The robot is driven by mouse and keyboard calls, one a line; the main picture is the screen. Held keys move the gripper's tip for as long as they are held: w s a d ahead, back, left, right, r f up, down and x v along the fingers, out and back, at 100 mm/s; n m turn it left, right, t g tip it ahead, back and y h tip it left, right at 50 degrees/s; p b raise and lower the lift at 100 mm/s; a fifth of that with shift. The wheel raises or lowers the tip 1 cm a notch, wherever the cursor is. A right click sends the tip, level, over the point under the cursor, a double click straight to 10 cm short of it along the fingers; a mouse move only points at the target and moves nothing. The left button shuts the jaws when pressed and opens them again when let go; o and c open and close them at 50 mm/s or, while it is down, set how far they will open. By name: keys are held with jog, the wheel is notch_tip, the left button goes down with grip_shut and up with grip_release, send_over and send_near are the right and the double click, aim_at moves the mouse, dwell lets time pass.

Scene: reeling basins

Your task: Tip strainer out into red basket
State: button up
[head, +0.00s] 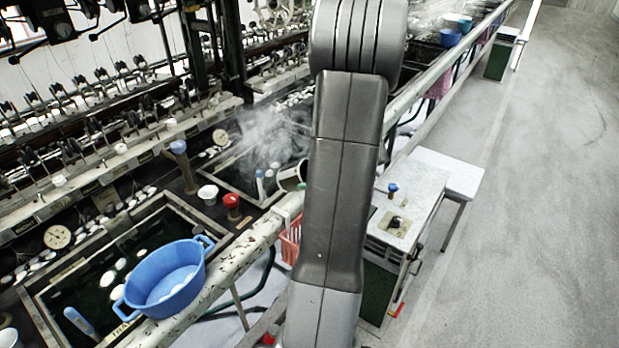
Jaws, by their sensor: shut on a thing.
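The red basket (290,246) shows in part at the centre, low beside the basin row's pipe rail; my arm hides its right side. A pale, rounded vessel (290,176) shows just left of my arm, above and behind the basket. It looks tilted, and I cannot tell whether it is the strainer. My gripper is hidden behind my own arm, so neither its jaws nor anything in them shows.
A blue two-handled tub (165,285) sits on the near basin's edge. White cocoons float in the dark water. Steam rises behind. A white-topped cabinet (408,205) stands right of my arm. The grey floor (540,200) at right is clear.

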jog(key=shift+s+d+f+t+y+b, duration=0.1)
jog(key=shift+f+t+y+b, duration=0.65)
jog(key=shift+b, duration=2.2)
jog(key=f+y+b, duration=0.1)
jog(key=b, duration=0.3)
jog(key=shift+d+t+y, duration=0.1)
jog(key=shift+t+y, duration=0.25)
jog(key=shift+b, duration=0.65)
